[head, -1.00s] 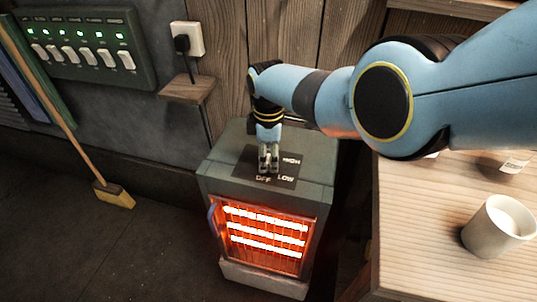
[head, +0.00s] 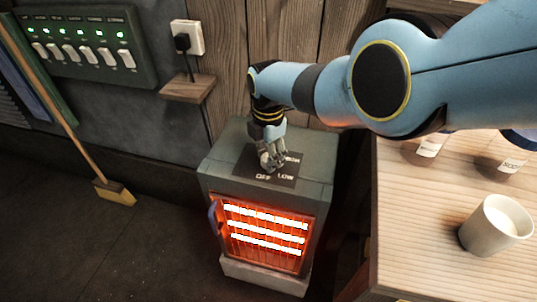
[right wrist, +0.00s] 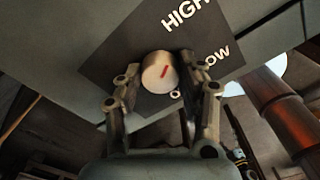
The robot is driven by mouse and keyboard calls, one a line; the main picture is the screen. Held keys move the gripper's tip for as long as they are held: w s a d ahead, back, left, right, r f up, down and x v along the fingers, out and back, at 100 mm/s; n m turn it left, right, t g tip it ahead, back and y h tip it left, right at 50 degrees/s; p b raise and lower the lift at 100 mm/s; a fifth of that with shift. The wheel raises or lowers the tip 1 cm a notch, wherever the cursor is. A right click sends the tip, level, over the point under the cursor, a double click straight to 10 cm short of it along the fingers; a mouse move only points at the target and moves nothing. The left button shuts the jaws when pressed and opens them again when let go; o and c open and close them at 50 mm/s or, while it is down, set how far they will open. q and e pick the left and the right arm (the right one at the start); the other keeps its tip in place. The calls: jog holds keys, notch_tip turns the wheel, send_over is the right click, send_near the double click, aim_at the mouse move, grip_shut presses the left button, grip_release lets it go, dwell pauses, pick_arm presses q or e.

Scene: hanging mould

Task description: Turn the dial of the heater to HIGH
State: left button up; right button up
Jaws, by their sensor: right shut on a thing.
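The heater (head: 325,195) stands on the floor with its bars glowing orange-white behind the front grille. A dark label plate on its top (head: 247,168) reads OFF, LOW and HIGH. My right gripper (head: 272,165) reaches down from above and is shut on the dial, one finger on each side, also in the right wrist view (right wrist: 158,88). It hides the dial in the head view. My left gripper is not in view.
A wooden table (head: 400,230) at the right holds a white cup (head: 490,232) and labelled containers near my arm. A small wall shelf (head: 187,88) and a plugged socket (head: 190,38) are behind the heater. A broom (head: 115,192) leans at the left.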

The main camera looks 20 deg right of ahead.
dwell(0.4)
jog(key=o, duration=1.2)
jog(key=shift+c, duration=0.2)
jog(key=shift+w+r, duration=0.1)
jog(key=shift+r, duration=0.5)
notch_tip(320, 180, up, 11)
jog(key=shift+f, duration=0.15)
